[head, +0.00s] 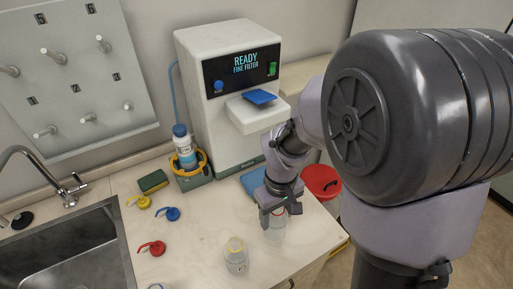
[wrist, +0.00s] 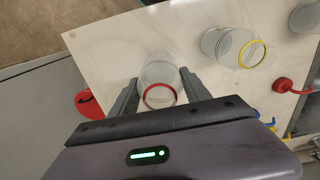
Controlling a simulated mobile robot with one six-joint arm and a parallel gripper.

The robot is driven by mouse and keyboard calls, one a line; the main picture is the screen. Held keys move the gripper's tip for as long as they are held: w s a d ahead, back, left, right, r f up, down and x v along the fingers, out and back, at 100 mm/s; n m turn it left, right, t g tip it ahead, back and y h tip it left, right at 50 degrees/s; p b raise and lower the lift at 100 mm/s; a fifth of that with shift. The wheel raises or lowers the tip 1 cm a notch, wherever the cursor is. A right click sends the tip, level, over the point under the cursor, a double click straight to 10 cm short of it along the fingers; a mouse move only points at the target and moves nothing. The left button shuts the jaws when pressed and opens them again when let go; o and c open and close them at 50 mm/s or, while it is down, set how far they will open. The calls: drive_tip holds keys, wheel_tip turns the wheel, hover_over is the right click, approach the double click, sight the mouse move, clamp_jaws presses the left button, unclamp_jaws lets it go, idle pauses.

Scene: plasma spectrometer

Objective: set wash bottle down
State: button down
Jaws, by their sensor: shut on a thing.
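A clear wash bottle with a red neck ring (head: 278,228) is between the fingers of my gripper (head: 273,209), near the right front edge of the counter. In the wrist view the bottle (wrist: 159,70) stands out from between the two fingers of my gripper (wrist: 155,98), with its open red-ringed mouth toward the camera. The bottle looks upright. I cannot tell whether its base touches the counter (head: 200,233). A second clear bottle with a yellow ring (head: 236,258) stands to its left, apart from it; it also shows in the wrist view (wrist: 222,45).
Loose yellow (head: 139,201), blue (head: 172,214) and red (head: 152,247) spout caps lie on the counter. A sink (head: 70,250) is at left. A white machine (head: 215,130) and a blue-capped bottle (head: 184,150) stand behind. A red bin (head: 321,181) is beyond the right edge.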

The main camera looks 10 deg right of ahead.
drive_tip(key=shift+w+d+f, duration=0.15)
drive_tip(key=shift+w, duration=0.55)
drive_tip(key=shift+w+f, duration=0.15)
drive_tip(key=shift+f, duration=0.2)
drive_tip(key=shift+f+b, duration=0.85)
drive_tip(key=shift+f, duration=0.45)
drive_tip(key=shift+f, duration=0.1)
drive_tip(key=shift+f, duration=0.15)
drive_tip(key=c, duration=0.5)
unclamp_jaws()
